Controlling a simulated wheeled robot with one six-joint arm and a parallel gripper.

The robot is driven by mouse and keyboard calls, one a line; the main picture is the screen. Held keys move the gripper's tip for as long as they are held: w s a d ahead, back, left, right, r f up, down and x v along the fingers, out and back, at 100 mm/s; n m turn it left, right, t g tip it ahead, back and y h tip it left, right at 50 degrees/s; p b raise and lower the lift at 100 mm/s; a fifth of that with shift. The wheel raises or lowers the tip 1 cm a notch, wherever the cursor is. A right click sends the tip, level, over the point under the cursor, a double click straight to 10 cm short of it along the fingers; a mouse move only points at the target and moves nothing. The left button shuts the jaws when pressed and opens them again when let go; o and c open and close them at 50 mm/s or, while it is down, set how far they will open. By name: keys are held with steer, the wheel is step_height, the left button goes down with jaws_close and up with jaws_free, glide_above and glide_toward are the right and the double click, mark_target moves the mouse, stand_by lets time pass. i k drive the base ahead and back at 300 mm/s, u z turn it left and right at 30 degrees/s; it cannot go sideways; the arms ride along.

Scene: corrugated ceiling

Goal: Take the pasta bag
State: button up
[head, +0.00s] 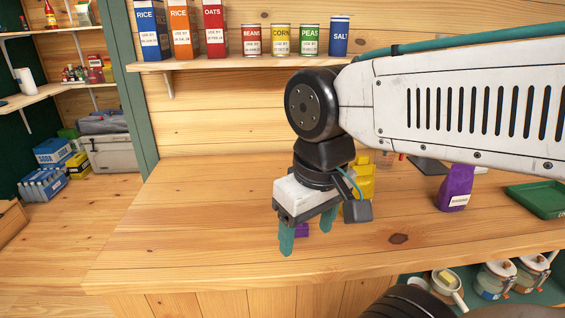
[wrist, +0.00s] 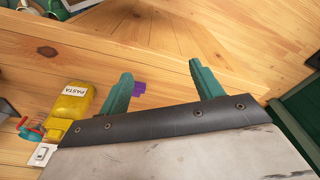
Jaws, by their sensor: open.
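The yellow pasta bag (wrist: 72,103), labelled PASTA, is at the left of the wrist view on the wooden counter. In the head view its yellow body (head: 362,180) shows just behind and right of my gripper, partly hidden by it. My gripper (head: 307,232) points down over the counter, left of the bag and apart from it. Its teal fingers also show in the wrist view (wrist: 162,72), spread open. The pasta bag is not between them.
A small purple item (head: 301,230) shows near my fingers. A purple bag (head: 455,188) and a green tray (head: 543,199) are to the right on the counter (head: 190,215). A shelf with boxes and cans runs above. The counter's left part is clear.

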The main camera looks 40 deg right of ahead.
mark_target(366, 184)
steer(key=z, duration=4.05)
steer(key=k, duration=1.4)
steer(key=u, duration=1)
